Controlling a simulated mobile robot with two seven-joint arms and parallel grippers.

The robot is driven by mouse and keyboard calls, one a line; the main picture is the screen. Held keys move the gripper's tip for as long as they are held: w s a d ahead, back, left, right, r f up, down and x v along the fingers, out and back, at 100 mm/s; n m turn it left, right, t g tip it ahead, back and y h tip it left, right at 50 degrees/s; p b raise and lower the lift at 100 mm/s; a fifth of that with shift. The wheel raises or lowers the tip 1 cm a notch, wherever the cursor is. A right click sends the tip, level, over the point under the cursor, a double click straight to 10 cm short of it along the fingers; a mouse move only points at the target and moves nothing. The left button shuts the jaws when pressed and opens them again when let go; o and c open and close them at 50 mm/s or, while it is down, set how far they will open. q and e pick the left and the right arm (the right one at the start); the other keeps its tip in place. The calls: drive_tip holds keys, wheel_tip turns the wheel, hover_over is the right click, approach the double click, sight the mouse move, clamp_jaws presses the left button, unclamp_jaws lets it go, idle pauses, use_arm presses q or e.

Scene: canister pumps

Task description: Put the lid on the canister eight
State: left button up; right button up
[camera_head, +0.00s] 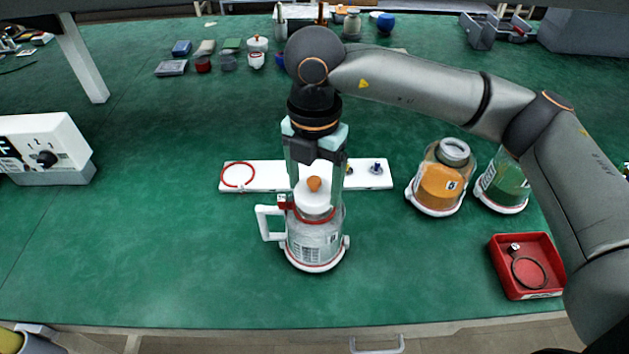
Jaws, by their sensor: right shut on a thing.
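My right gripper (316,206) reaches down from above at mid-table. Its fingers are on either side of a white lid (314,195) with an orange knob, and it is shut on this lid. The lid is at the top of a clear canister (316,243) with a white handle, a red band and a white base. I cannot tell if the lid is fully seated. The canister stands upright; its label is too small to read. An orange-filled canister (439,185) with an open grey-rimmed mouth stands to the right, its label perhaps an 8. My left gripper is not in view.
A white board (262,183) with a red ring (238,175) lies behind the clear canister. A green canister (507,187) stands beside the orange one. A red tray (503,283) holds a dark ring. A white control box (45,148) is at left. The front left table is clear.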

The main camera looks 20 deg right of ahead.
drive_tip(key=o, duration=1.2)
drive_tip(key=shift+c, duration=0.2)
drive_tip(key=shift+r, duration=0.1)
drive_tip(key=shift+r+p, duration=2.15)
drive_tip(key=shift+r, duration=1.3)
drive_tip(key=shift+c, duration=0.4)
clamp_jaws()
